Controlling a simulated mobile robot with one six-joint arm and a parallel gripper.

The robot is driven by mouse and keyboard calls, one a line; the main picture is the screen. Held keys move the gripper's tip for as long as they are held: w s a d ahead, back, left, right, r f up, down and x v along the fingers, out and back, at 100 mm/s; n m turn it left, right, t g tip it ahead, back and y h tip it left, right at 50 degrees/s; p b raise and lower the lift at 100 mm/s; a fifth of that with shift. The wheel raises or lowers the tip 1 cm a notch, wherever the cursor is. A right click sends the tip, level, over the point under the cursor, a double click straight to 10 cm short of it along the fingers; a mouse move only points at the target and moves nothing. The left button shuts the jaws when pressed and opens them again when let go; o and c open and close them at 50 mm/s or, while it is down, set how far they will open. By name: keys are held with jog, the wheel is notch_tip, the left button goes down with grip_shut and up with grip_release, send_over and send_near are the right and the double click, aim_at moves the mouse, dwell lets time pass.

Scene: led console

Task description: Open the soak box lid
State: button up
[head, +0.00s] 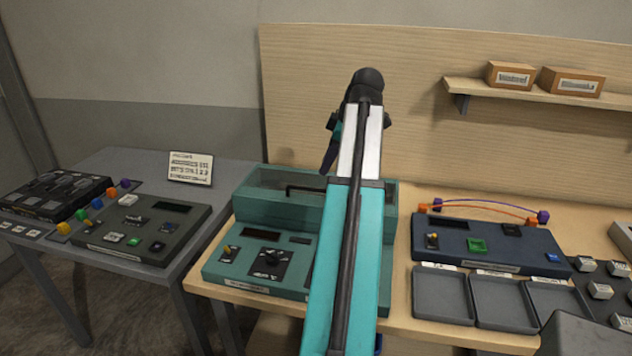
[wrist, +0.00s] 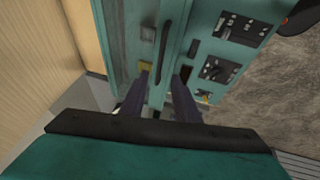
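The teal soak box (head: 262,204) stands on the wooden bench, left of my arm in the head view. Its lid (head: 262,181) looks shut and carries a dark bar handle (head: 303,188). In the wrist view the handle (wrist: 164,48) runs along the teal lid (wrist: 130,38), its near end showing between the fingertips. My gripper (wrist: 165,72) is open, with its two dark purple fingers apart. I cannot tell how far the fingertips are above the handle. In the head view my gripper (head: 328,160) is over the box, partly hidden by my own arm.
The box's sloping front panel (head: 228,268) has switches and a knob. A dark blue console (head: 455,250) and grey trays (head: 442,294) stand to the right. A grey table (head: 120,160) with another console (head: 140,232) is at left. A shelf (head: 470,88) hangs at back right.

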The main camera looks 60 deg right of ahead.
aim_at(316, 191)
jog(key=shift+p+x, duration=1.15)
jog(key=shift+x, duration=3.7)
grip_shut()
